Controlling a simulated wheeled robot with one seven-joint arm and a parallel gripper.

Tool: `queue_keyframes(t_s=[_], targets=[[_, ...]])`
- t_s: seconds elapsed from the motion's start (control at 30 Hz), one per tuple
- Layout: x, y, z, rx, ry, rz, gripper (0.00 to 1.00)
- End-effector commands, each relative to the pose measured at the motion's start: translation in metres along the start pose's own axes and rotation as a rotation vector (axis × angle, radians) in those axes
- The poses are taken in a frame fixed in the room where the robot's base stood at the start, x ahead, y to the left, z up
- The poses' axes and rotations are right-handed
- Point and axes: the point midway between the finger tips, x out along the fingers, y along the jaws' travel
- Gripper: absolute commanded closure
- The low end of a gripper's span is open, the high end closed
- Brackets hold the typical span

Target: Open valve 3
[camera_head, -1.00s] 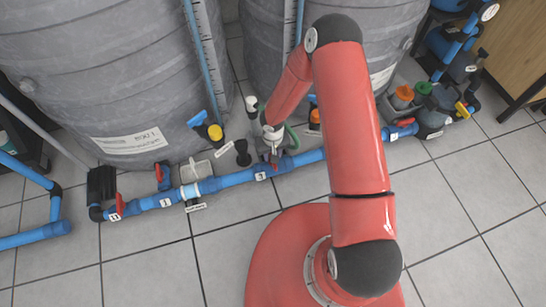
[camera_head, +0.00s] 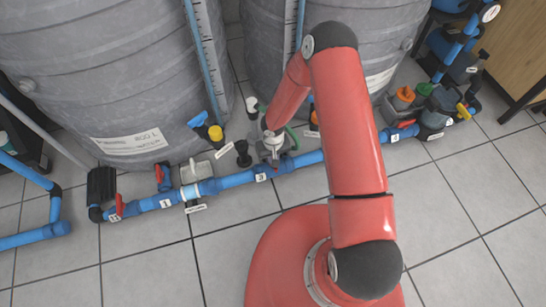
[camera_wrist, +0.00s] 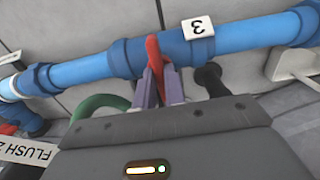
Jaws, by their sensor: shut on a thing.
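Valve 3 is on the blue pipe, beside a white tag with a 3 (camera_wrist: 198,27) in the wrist view; the tag also shows in the head view (camera_head: 261,177). Its red handle (camera_wrist: 153,52) stands across the line of the pipe in the wrist view. My gripper (camera_wrist: 160,82) is shut on this handle, with its two grey-purple fingers on either side. The fingers hide the handle's lower part. In the head view my gripper (camera_head: 274,157) is at the pipe just right of the tag, and the handle is mostly hidden.
The blue pipe (camera_head: 235,181) runs along the tiled floor in front of grey tanks (camera_head: 110,70). Another red valve handle (camera_head: 119,204) is at the far left. A yellow-capped fitting (camera_head: 215,133) stands behind the pipe. A green hose (camera_wrist: 98,103) passes beside my gripper. Floor in front is clear.

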Motion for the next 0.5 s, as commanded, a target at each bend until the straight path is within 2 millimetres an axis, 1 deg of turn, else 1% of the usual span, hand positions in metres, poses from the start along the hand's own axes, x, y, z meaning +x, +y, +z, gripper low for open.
queue_keyframes(t_s=[0.27,0.5], targets=[[0.0010,-0.0003,0.0003,-0.093,-0.001,0.001,1.00],[0.0010,-0.0003,0.0000,-0.283,0.000,0.001,1.00]])
